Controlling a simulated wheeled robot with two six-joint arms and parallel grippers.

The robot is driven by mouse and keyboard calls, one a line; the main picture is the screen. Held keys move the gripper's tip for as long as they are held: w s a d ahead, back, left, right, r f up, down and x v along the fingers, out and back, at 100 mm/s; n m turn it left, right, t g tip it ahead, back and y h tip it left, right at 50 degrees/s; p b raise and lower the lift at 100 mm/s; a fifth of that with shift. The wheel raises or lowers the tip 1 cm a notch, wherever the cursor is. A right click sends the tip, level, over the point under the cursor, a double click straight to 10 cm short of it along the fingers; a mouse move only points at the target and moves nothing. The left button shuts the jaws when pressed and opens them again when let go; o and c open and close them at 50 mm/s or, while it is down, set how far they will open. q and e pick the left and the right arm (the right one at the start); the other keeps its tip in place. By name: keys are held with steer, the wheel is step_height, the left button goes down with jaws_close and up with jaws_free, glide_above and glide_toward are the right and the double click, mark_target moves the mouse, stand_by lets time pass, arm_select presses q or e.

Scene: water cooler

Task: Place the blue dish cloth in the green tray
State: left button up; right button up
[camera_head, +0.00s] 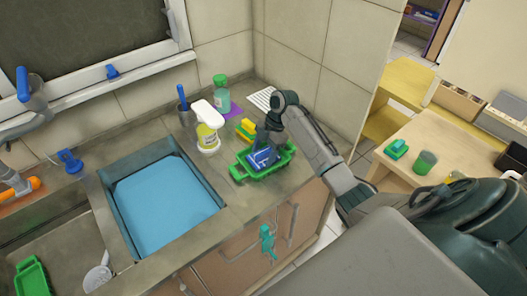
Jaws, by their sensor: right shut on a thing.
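The green tray (284,159) sits on the counter to the right of the sink, with a handle at each end. The blue dish cloth (262,158) is bunched up in the tray area, just below my right gripper (266,147). My right gripper points down over the tray and is shut on the blue dish cloth. The gripper and the cloth hide much of the tray's inside, and I cannot tell whether the cloth touches the tray floor. My left gripper is not in view.
A yellow sponge (247,126) is close behind the tray. A spray bottle (208,135) and a green-capped bottle (221,96) stand behind to the left. The blue-filled sink (160,206) lies left. A wooden table (440,140) stands at the right.

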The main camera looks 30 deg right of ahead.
steer(key=o, duration=0.7)
steer(key=shift+f, duration=0.1)
steer(key=shift+r, duration=0.2)
steer(key=shift+d+r, duration=0.2)
steer(key=b+v, duration=0.3)
steer(key=v, duration=0.3)
steer(key=shift+d+r, duration=0.2)
steer(key=shift+r, duration=0.15)
steer(key=p+v, duration=0.3)
steer(key=v, duration=0.1)
steer(key=shift+r, duration=0.4)
